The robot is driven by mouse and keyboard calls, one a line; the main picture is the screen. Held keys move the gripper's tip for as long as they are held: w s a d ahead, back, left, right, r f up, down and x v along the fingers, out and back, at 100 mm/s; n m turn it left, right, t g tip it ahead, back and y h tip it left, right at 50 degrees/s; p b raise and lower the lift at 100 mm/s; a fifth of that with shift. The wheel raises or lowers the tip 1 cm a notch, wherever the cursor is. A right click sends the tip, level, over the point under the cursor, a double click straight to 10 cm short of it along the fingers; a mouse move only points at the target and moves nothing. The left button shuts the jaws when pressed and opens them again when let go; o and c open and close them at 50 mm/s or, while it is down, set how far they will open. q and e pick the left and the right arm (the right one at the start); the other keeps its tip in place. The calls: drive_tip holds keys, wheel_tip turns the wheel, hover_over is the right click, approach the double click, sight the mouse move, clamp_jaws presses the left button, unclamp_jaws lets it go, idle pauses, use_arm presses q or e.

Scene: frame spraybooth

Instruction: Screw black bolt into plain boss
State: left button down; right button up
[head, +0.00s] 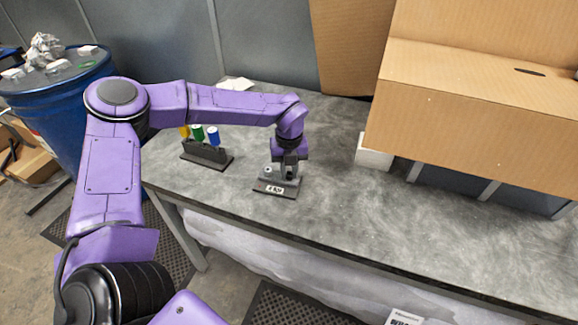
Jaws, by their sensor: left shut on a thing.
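A dark block (265,189) with a white label lies on the grey table. A small light round boss (268,170) shows at its left, but I cannot tell whether it is the plain one. My left gripper (288,169) points straight down over the right part of the block. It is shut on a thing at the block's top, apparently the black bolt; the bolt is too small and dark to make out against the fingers. I cannot tell how deep it sits in a boss. My right gripper is not in view.
A dark rack (207,154) with yellow, green and blue pieces stands left of the block. A white box (374,153) and a large cardboard box (470,118) stand to the right. A blue drum (55,108) stands left of the table. The table's front right is clear.

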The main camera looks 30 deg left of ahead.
use_arm(q)
drive_tip(key=shift+r+m+p, duration=0.2)
drive_tip(key=shift+m+p, duration=0.7)
drive_tip(key=shift+d+m+p, duration=0.1)
drive_tip(key=shift+m+p, duration=0.2)
drive_tip(key=shift+m, duration=0.4)
drive_tip(key=shift+f+m, duration=0.2)
drive_tip(key=shift+m, duration=0.3)
drive_tip(key=shift+f, duration=0.1)
